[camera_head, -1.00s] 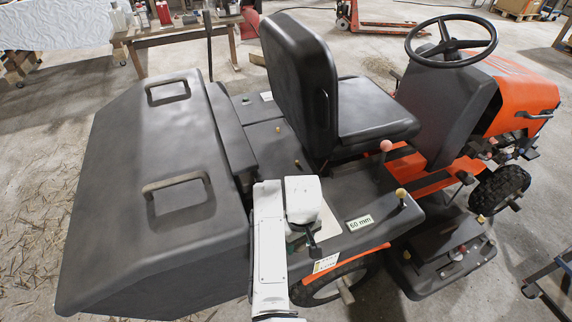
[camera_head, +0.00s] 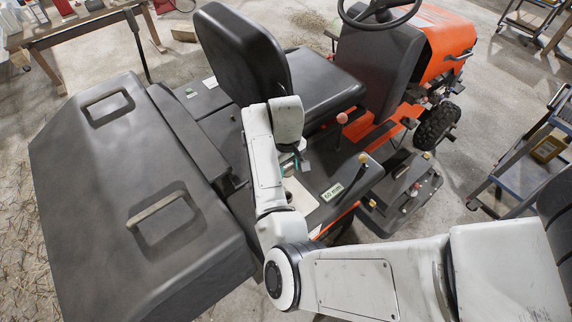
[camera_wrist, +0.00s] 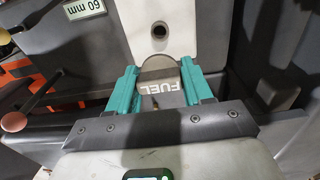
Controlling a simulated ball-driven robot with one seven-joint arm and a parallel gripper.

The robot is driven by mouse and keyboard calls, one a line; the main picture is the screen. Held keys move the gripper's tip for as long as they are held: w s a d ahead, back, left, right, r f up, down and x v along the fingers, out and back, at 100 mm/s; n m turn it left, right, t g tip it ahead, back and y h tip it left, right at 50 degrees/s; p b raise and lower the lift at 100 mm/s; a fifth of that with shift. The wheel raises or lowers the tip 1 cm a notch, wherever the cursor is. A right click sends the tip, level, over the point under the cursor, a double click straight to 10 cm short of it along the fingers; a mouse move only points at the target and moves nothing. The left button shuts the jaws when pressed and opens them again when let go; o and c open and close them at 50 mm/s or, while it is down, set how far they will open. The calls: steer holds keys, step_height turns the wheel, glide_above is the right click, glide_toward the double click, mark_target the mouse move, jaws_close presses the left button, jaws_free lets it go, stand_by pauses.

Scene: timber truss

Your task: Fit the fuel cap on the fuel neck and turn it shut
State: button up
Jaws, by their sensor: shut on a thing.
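The fuel cap (camera_wrist: 160,78) is a grey round piece marked "FUEL" in the wrist view. My gripper (camera_wrist: 160,86) has teal fingers shut on it from both sides. A pale plate (camera_wrist: 153,15) with a small dark round hole lies just beyond the cap. I cannot tell whether this hole is the fuel neck, or whether the cap touches anything below. In the head view, my gripper (camera_head: 300,160) is over the mower's rear fender beside the seat, close to the pale plate (camera_head: 300,197). My arm link hides most of the cap there.
The seat (camera_head: 250,55) and a red-knobbed lever (camera_head: 341,119) stand close to my gripper. A yellow-knobbed lever (camera_head: 363,158) and a "60 mm" label (camera_head: 333,192) are to the right. The big black rear box (camera_head: 125,190) fills the left. A trolley (camera_head: 525,160) stands at right.

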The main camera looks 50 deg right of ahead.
steer(key=shift+r, duration=0.15)
steer(key=shift+s+f+b, duration=0.1)
steer(key=shift+f+b, duration=2.95)
steer(key=shift+f, duration=3)
steer(key=shift+p, duration=0.6)
steer(key=shift+f+b, duration=0.95)
steer(key=shift+f, duration=0.45)
steer(key=o, duration=1.4)
steer(key=shift+r, duration=0.1)
steer(key=shift+r, duration=0.15)
